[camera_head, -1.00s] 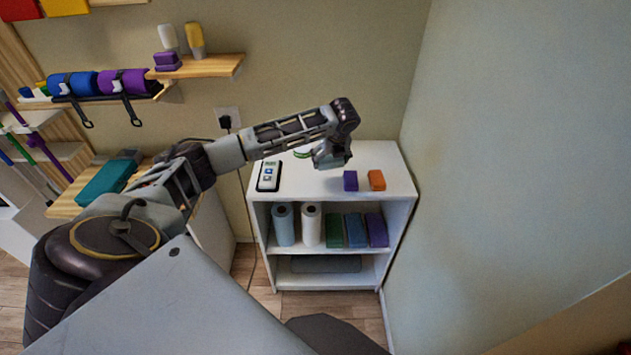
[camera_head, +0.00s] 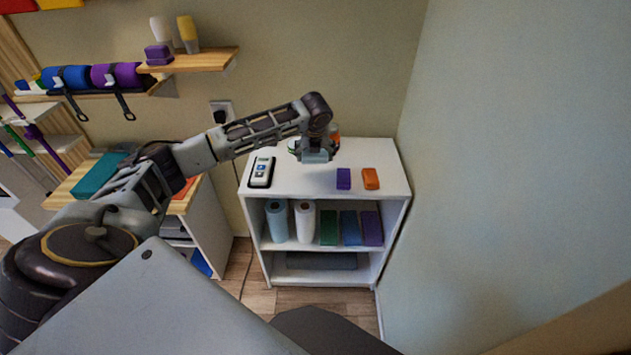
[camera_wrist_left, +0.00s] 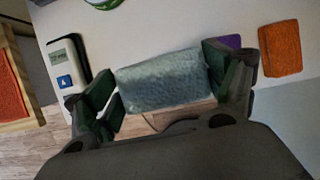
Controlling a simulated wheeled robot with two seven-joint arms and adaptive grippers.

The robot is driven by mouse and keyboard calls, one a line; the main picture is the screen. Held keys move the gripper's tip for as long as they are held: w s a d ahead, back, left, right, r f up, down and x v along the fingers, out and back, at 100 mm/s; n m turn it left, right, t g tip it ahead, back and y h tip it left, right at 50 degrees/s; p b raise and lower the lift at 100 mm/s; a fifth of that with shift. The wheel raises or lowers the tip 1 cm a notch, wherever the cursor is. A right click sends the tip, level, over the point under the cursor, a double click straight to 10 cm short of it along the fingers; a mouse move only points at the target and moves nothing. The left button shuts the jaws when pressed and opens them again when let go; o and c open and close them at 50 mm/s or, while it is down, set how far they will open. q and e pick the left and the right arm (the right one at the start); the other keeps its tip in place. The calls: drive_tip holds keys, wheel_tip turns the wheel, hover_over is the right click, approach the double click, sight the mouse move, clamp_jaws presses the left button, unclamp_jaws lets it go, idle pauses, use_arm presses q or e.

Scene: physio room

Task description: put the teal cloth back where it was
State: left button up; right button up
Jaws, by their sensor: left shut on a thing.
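The teal cloth (camera_wrist_left: 165,80) shows in the left wrist view as a pale blue-grey, folded, textured block. My left gripper (camera_wrist_left: 163,84) is shut on it, with one dark green finger pad at each end. In the head view my left gripper (camera_head: 316,153) hangs over the top of the white shelf unit (camera_head: 315,183), behind and left of the purple block (camera_head: 343,179). I cannot tell how far the cloth is above the top. My right gripper is not in view.
An orange block (camera_head: 370,179) lies right of the purple one. A white device (camera_head: 262,172) lies at the left of the top. An orange item (camera_head: 335,130) stands behind my gripper. The front middle of the top is clear. A wall bounds the right side.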

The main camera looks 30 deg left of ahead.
use_arm(q)
drive_tip(key=shift+m, duration=0.4)
drive_tip(key=shift+w+d+m+t+h, duration=0.15)
drive_tip(key=shift+m+h, duration=0.3)
drive_tip(key=shift+m, duration=0.55)
drive_tip(key=shift+w+d+m+t+h, duration=0.15)
drive_tip(key=shift+m+h, duration=0.3)
drive_tip(key=shift+m, duration=0.55)
drive_tip(key=shift+s, duration=0.1)
drive_tip(key=shift+f, duration=0.1)
hover_over(318, 178)
drive_tip(key=s, duration=0.1)
drive_tip(key=shift+s+d+f, duration=0.1)
drive_tip(key=shift+f, duration=1.1)
drive_tip(key=shift+s+d+f, duration=0.1)
drive_tip(key=shift+f, duration=1.05)
drive_tip(key=shift+f+p, duration=0.3)
drive_tip(key=shift+f, duration=2.2)
drive_tip(key=shift+f, duration=0.1)
